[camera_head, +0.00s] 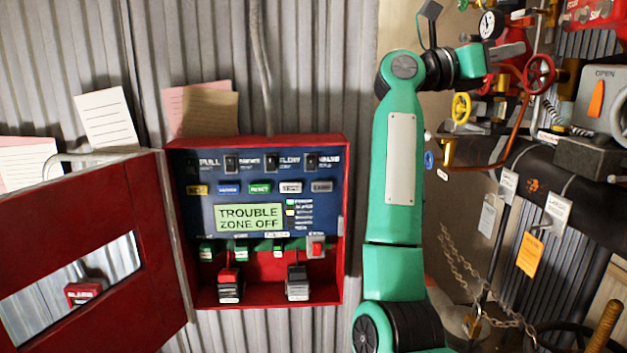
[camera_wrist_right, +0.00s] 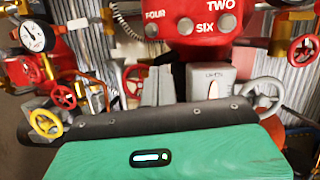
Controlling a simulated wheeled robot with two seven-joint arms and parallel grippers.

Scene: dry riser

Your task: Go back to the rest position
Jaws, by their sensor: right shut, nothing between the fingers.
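My right arm (camera_head: 400,170) stands upright in the head view, to the right of the red alarm panel, and bends right at the top. My right gripper (camera_head: 515,49) points right, high up in front of the valves and pipes. It is shut and empty. In the right wrist view the closed grey fingers (camera_wrist_right: 159,86) show beyond the green wrist housing, with valve gear behind them. Whether they touch anything there I cannot tell. My left gripper is not in view.
The red panel (camera_head: 339,210) has its door (camera_head: 100,200) open to the left; its display reads TROUBLE ZONE OFF. A yellow handwheel (camera_head: 461,107), a red handwheel (camera_head: 539,73), a gauge (camera_head: 489,24) and a black pipe (camera_head: 560,180) crowd the right side.

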